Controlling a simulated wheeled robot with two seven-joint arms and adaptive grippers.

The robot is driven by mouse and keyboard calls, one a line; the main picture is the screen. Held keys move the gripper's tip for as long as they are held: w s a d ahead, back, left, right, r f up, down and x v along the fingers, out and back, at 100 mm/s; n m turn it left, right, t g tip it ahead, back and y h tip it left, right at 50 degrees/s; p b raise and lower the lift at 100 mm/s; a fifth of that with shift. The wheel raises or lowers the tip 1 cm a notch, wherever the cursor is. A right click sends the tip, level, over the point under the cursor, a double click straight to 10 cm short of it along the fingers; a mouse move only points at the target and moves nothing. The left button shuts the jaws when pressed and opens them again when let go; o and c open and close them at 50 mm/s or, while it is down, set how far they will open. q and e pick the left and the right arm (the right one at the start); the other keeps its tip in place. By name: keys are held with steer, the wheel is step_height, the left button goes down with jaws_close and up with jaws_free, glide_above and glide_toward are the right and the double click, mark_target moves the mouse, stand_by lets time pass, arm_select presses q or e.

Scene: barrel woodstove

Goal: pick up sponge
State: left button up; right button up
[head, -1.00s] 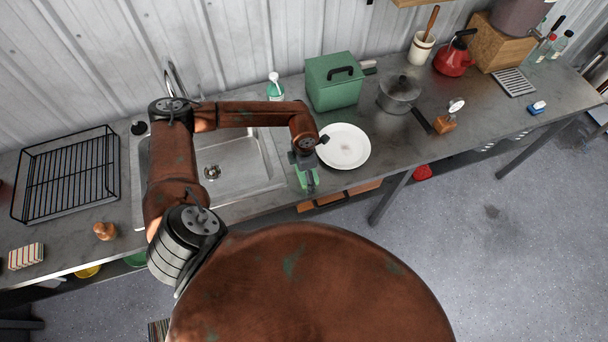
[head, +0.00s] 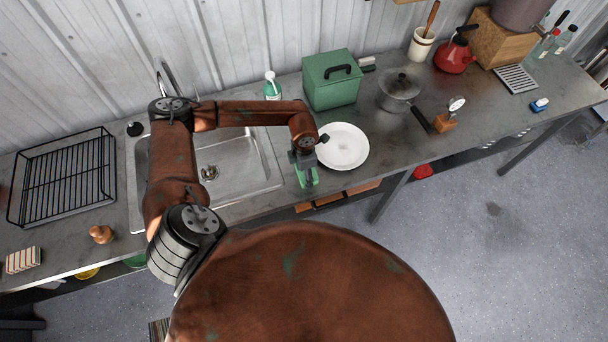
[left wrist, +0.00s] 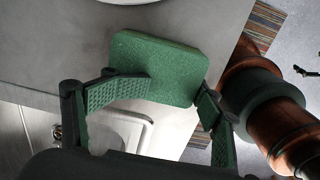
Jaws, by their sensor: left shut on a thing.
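The green sponge (left wrist: 160,62) is a flat block with rounded corners. In the left wrist view it sits between the two green-padded fingers of my left gripper (left wrist: 178,97), which is shut on it. In the head view my left gripper (head: 307,178) hangs over the counter's front part, between the sink and the white plate; a bit of green shows at it, and the arm partly hides the sponge. I cannot tell how far the sponge is from the counter. My right gripper is not in view.
The sink (head: 245,165) lies left of the gripper and the white plate (head: 342,146) close to its right. A green box (head: 332,82) and a pot (head: 398,90) stand behind. A drying rack (head: 65,180) is at far left.

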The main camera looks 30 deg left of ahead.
arm_select(q)
steer(key=shift+w+a+f, duration=0.1)
steer(key=shift+a, duration=0.05)
steer(key=shift+c, duration=0.6)
steer(key=c, duration=1.2)
steer(key=shift+w+a+r, duration=0.1)
steer(key=shift+r, duration=0.25)
jaws_close()
steer(key=shift+r, duration=0.4)
steer(key=s+d+r+b, duration=0.3)
steer(key=s+d+r, duration=0.1)
steer(key=s+r, duration=0.7)
steer(key=s, duration=0.2)
steer(key=shift+s+r+b, duration=0.3)
steer(key=shift+b, duration=0.05)
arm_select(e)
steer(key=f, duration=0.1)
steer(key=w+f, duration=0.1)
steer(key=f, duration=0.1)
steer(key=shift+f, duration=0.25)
